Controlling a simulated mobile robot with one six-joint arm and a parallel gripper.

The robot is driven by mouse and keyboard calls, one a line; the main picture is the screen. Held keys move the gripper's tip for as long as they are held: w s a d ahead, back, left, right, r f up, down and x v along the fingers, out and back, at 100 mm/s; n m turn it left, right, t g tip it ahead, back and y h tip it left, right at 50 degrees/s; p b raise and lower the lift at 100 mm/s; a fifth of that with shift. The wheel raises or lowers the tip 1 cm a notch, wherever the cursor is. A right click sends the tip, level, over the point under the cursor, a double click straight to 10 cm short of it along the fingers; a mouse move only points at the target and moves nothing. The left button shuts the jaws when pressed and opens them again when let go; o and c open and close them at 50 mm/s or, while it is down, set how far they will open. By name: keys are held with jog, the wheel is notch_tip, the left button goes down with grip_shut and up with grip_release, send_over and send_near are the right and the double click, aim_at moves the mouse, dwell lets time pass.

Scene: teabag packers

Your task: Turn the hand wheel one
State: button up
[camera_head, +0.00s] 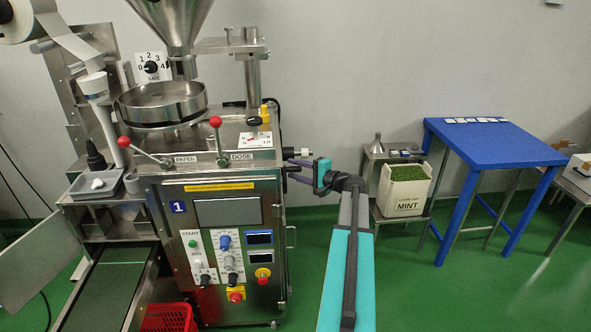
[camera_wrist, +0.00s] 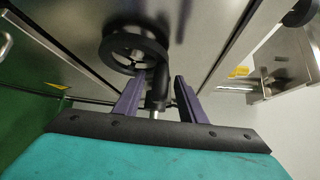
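The hand wheel (camera_wrist: 133,48) is a dark spoked ring on the side of the steel machine in the wrist view. Its dark handle (camera_wrist: 157,90) sticks out toward my gripper (camera_wrist: 159,78). The two purple fingers are apart, one on each side of the handle. The left finger is close to the handle, and I cannot tell if it touches; a gap shows on the right. In the head view my gripper (camera_head: 290,164) is at the right side of the machine (camera_head: 225,215), which bears a blue 1 label. The wheel cannot be made out clearly there.
A carton marked MINT (camera_head: 403,190) stands on a low stand right of my arm. A blue table (camera_head: 497,150) with several white packets is farther right. A red basket (camera_head: 168,317) sits at the machine's foot.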

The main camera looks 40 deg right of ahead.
grip_shut()
jog(key=shift+w+d+r+p, duration=0.1)
jog(key=shift+p, duration=0.3)
